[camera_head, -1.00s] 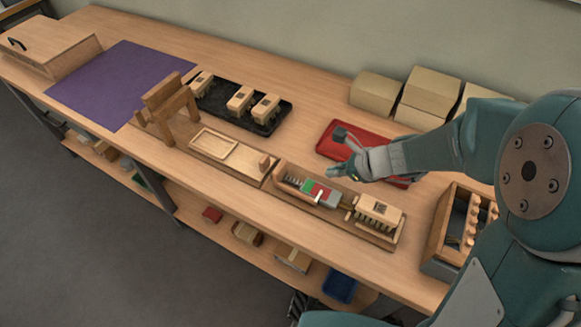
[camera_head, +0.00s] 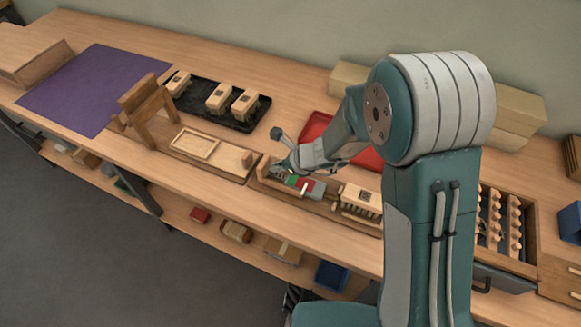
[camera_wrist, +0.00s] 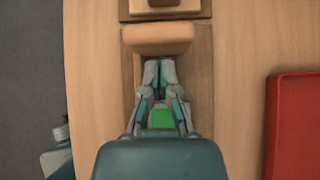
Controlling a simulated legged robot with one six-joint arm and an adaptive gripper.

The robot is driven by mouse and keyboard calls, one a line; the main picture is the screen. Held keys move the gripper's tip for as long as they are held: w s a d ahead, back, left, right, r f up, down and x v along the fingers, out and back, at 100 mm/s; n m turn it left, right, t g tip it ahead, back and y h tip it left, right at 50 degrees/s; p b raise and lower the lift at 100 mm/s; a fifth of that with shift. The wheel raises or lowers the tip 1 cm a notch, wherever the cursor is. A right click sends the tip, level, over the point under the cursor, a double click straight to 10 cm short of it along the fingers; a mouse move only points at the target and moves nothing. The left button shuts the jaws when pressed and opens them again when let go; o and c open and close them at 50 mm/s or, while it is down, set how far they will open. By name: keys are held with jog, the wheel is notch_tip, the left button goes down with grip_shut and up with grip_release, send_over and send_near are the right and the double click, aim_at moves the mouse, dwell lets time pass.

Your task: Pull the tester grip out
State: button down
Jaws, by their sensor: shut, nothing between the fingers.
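The tester sits on a wooden base board near the table's front edge. It has a green and red gauge (camera_head: 299,182) and a wooden grip piece (camera_head: 264,166) at its left end. In the wrist view the wooden grip (camera_wrist: 158,39) is a rounded bar across the top, with the green patch (camera_wrist: 161,118) below. My gripper (camera_head: 281,168) is low over the tester between the grip and the gauge. In the wrist view its fingertips (camera_wrist: 159,72) are together and empty, just short of the bar. I cannot tell whether they touch it.
A red tray (camera_head: 318,128) lies behind my gripper. A wooden block with pegs (camera_head: 360,200) stands right of the tester. A wooden tray fixture (camera_head: 196,144) is to its left, and a black tray with brush blocks (camera_head: 228,103) lies behind. The purple mat (camera_head: 95,88) is bare.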

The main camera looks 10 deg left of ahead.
jog(key=shift+w+a, duration=0.15)
jog(key=shift+a, duration=0.4)
jog(key=shift+a, duration=0.1)
jog(key=shift+w+a, duration=0.15)
jog(key=shift+a, duration=0.55)
